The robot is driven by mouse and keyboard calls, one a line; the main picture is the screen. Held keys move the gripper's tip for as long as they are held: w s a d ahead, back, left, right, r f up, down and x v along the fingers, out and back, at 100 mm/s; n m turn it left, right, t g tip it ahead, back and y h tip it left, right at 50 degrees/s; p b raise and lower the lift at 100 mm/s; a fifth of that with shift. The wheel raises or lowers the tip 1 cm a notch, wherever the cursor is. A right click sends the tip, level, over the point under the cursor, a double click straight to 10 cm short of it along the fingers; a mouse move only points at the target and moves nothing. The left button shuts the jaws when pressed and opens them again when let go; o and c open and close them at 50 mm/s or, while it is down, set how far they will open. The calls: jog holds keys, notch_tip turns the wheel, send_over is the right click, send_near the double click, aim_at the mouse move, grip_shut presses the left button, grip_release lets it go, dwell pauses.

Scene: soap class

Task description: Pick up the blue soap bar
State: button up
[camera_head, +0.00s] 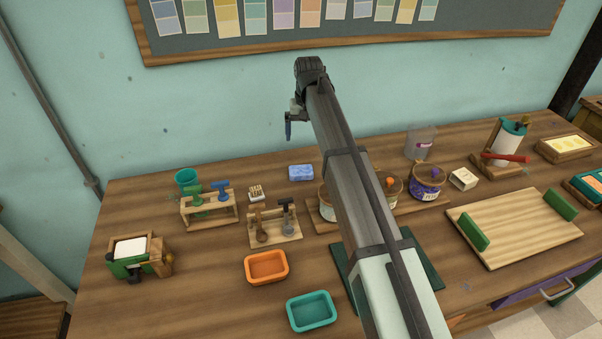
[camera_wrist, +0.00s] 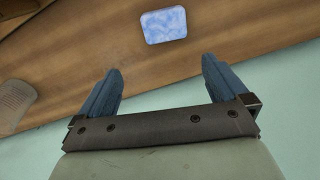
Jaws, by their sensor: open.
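The blue soap bar (camera_head: 301,173) lies flat on the wooden table near its back edge, marbled blue and white. In the wrist view the soap bar (camera_wrist: 164,25) shows at the top, beyond the fingertips and roughly between their lines. My gripper (camera_head: 289,127) is raised above the back of the table, up and slightly left of the soap in the head view. In the wrist view my gripper (camera_wrist: 161,72) has its two blue fingers spread apart with nothing between them. The gripper does not touch the soap.
A teal cup (camera_head: 187,181) and a wooden rack (camera_head: 209,211) with stamps stand left of the soap. A small slatted block (camera_head: 256,193) lies nearer. Jars stand right of the soap, partly behind my arm. Orange (camera_head: 266,267) and teal (camera_head: 312,311) trays lie in front. The wall is close behind.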

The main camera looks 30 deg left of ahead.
jog(key=s+a, duration=0.1)
jog(key=s, duration=0.1)
send_over(301, 169)
jog(key=f, duration=0.8)
jog(key=shift+a+f, duration=0.2)
jog(key=shift+s+d+f, duration=0.1)
jog(key=shift+d+f, duration=0.05)
jog(key=shift+f, duration=1.15)
jog(key=shift+s+d+f, duration=0.1)
jog(key=shift+f, duration=1.2)
jog(key=shift+w, duration=0.1)
jog(key=c, duration=0.9)
